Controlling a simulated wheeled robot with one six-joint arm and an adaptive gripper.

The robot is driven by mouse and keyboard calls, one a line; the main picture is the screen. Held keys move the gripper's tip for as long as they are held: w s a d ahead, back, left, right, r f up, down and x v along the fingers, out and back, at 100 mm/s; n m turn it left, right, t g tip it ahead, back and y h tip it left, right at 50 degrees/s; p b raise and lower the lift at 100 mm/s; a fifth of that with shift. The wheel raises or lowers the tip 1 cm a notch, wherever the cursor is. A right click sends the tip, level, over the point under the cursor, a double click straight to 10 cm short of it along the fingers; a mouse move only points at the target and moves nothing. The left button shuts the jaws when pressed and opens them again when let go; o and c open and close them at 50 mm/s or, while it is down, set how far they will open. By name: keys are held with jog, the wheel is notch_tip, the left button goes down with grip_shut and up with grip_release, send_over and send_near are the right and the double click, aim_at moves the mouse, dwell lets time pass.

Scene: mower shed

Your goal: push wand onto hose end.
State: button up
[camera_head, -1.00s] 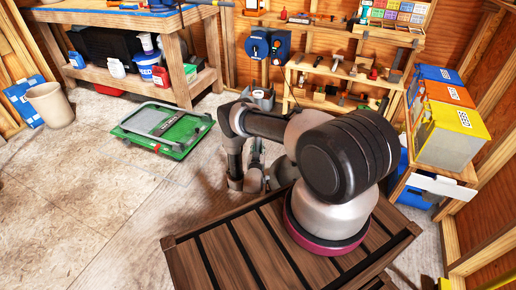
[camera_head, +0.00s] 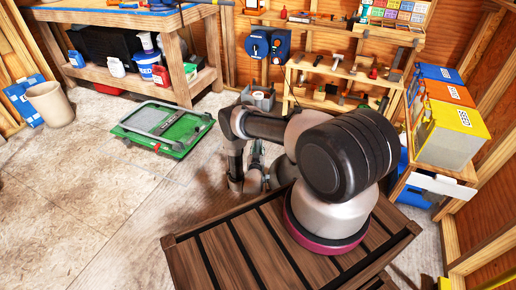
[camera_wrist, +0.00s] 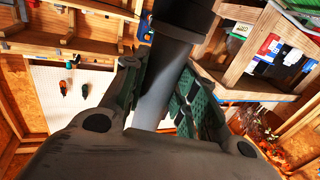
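In the wrist view my gripper (camera_wrist: 172,98) has its green-padded fingers on either side of a smooth grey tube, which I take for the wand (camera_wrist: 154,100). The fingers appear closed on it. A wider black cylinder (camera_wrist: 183,20) meets the tube at the top of the picture; I cannot tell whether it belongs to the wand or is the hose end. In the head view my arm hides most of the gripper and the wand. A blue hose reel (camera_head: 268,45) hangs on the back wall. I cannot make out the hose end there.
A green folded frame (camera_head: 165,128) lies on the floor at left. A workbench (camera_head: 120,20) stands behind it. Shelves of tools (camera_head: 345,75) line the back wall, and seed boxes (camera_head: 452,135) stand at right. The floor at left is mostly clear.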

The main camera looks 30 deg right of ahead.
jog(key=o, duration=0.5)
jog(key=v, duration=1.2)
